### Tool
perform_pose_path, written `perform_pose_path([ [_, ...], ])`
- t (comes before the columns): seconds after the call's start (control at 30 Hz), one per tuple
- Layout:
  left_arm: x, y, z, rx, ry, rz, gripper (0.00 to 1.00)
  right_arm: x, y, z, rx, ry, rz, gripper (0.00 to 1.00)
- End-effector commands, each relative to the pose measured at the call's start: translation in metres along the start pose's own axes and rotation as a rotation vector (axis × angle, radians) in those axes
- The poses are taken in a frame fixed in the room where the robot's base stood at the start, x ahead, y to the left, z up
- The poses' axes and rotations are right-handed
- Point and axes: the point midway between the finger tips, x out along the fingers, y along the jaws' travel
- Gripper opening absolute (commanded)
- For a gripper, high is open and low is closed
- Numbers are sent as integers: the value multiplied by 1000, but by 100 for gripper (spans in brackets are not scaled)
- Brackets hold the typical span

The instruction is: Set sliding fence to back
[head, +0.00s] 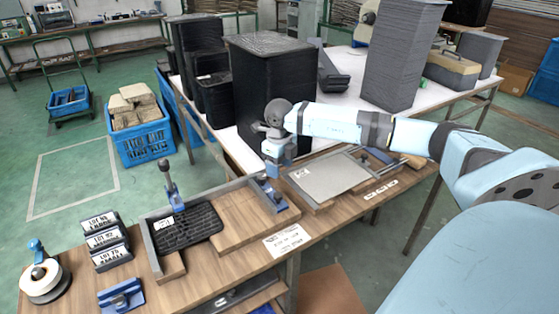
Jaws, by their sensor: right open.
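A fixture with a light grey plate (330,178) lies on the wooden bench top at the right, with thin metal rails along its edges. A blue part (380,156) sits at its right end. I cannot tell for sure which bar is the sliding fence. A second fixture with a grey frame (150,243) stands at the left, holding a black ribbed mat. A blue upright lever (170,190) with a dark knob rises at its back. My right gripper (277,176) points down between the two fixtures, open; its fingertips are small and partly unclear. My left gripper is not in view.
Black stacked bins (272,95) stand on a white table close behind my right gripper. At the bench's left are labelled black holders (106,240), a tape roll (42,278) and a blue clamp (120,296). A paper label (287,240) lies at the front edge.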

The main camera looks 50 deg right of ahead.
Motion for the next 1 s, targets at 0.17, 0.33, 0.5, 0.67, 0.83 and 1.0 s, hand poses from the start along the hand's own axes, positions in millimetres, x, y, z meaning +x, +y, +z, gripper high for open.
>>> perform_pose_path([
  [0.17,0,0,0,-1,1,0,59,-26,0,0,1,-2,0,56],
  [0.33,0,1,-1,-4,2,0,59,-34,-1,0,1,0,-1,56],
  [0.5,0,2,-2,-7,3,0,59,-34,-1,0,1,0,0,56],
  [0.67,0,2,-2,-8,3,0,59,-34,-1,0,1,0,0,56],
  [0.83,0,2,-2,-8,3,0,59,-34,0,0,1,0,0,56],
  [1.0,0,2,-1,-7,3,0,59,-23,18,2,-20,-11,59,56],
])
